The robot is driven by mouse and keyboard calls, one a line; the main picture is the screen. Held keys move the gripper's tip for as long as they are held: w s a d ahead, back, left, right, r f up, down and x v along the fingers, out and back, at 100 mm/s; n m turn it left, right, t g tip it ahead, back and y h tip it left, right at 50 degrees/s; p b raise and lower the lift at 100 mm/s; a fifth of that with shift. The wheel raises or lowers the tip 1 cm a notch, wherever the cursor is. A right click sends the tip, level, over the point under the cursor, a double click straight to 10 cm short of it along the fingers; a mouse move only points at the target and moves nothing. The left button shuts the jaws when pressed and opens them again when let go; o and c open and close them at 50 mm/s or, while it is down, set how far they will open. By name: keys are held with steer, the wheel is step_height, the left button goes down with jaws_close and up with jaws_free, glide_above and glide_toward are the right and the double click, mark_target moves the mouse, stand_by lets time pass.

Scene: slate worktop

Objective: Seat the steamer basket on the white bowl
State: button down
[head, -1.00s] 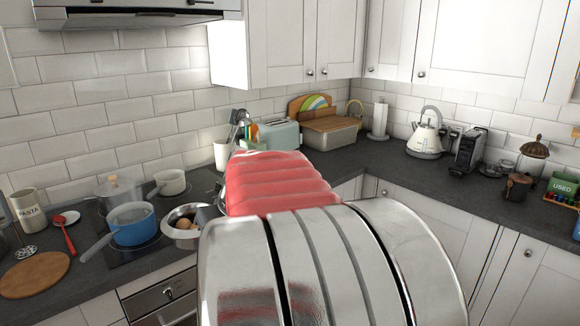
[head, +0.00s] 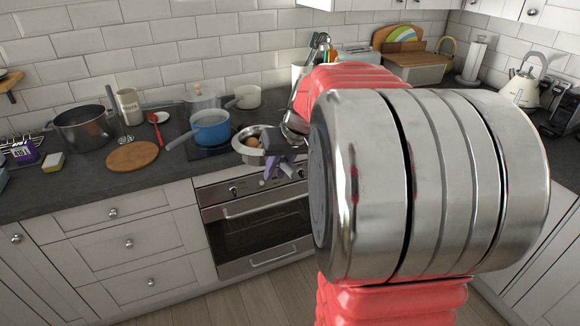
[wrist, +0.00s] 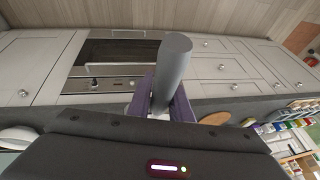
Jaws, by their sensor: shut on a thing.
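The steamer basket (head: 243,153) appears as a shiny steel vessel with brown egg-like things in it, near the worktop's front edge, left of my arm in the head view. My gripper (head: 279,170) has purple fingers and is beside it, partly hidden by my arm. In the wrist view my gripper (wrist: 163,100) is shut on a thick grey cylinder, which looks like the basket's handle (wrist: 173,65). Whether the basket touches the worktop cannot be told. A white rounded thing (wrist: 16,137) at the wrist view's left edge may be the white bowl; the head view does not clearly show that bowl.
A blue pan (head: 210,128), a lidded pot (head: 202,97) and a cream pot (head: 247,97) stand behind the basket. A round wooden board (head: 132,156) and a big dark pot (head: 82,128) are left. The oven (head: 255,222) is below. My arm hides much of the right worktop.

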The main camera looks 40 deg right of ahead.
steer(key=w+a+f+n, duration=0.1)
steer(key=w+a+f, duration=0.2)
steer(key=a, duration=0.5)
steer(key=w+a+f+n+y, duration=0.1)
steer(key=w+a+f+n, duration=0.1)
steer(key=a, duration=0.6)
steer(key=w+a+f+n, duration=0.1)
steer(key=w+a+f, duration=0.3)
steer(key=a, duration=0.4)
steer(key=shift+w+a+f+g+y, duration=0.3)
steer(key=shift+w+a+y, duration=0.1)
steer(key=shift+w, duration=0.5)
